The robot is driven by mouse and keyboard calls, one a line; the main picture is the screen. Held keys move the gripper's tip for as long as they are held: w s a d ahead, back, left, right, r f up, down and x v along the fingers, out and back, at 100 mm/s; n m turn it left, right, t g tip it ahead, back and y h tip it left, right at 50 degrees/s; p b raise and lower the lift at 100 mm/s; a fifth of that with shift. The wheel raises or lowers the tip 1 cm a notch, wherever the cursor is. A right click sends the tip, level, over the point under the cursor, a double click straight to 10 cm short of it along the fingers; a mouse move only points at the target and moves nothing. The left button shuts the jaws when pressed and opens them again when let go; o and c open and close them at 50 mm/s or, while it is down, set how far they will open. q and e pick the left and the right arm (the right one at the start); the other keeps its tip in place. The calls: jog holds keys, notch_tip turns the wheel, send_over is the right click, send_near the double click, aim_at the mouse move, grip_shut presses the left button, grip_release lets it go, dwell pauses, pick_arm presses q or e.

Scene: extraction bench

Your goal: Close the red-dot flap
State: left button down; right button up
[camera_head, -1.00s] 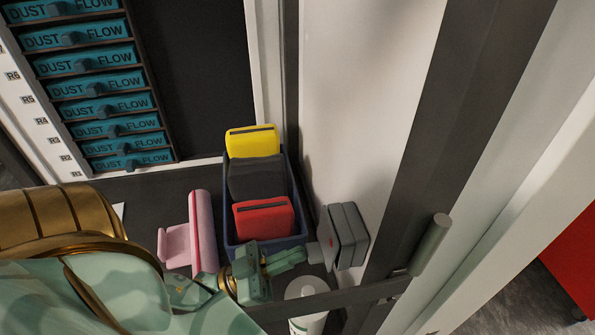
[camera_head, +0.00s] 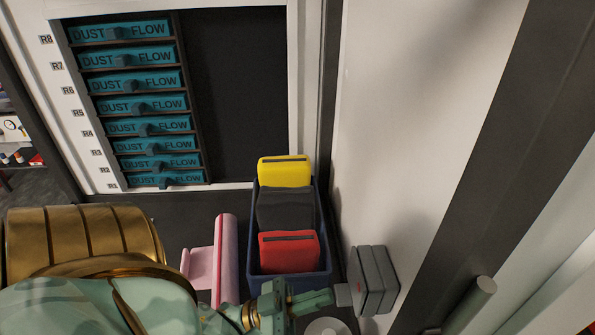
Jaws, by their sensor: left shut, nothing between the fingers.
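A column of teal "DUST FLOW" slats (camera_head: 149,127), each with a small dark knob, sits in the white-framed panel at the upper left. My left gripper (camera_head: 328,299) is shut and empty at the bottom centre. Its tips are at the small knob of a grey box (camera_head: 374,280) on the pale wall; I cannot tell whether they touch. My right gripper is not in view.
A dark blue bin (camera_head: 262,263) holding yellow, black and red pieces stands just behind my left gripper. A pink roll-like object (camera_head: 224,262) lies left of it. A white round top (camera_head: 327,327) shows at the bottom edge. A dark post (camera_head: 500,160) rises at the right.

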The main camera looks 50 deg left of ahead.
pick_arm(q)
jog(key=b+v, duration=0.4)
jog(key=v, duration=0.8)
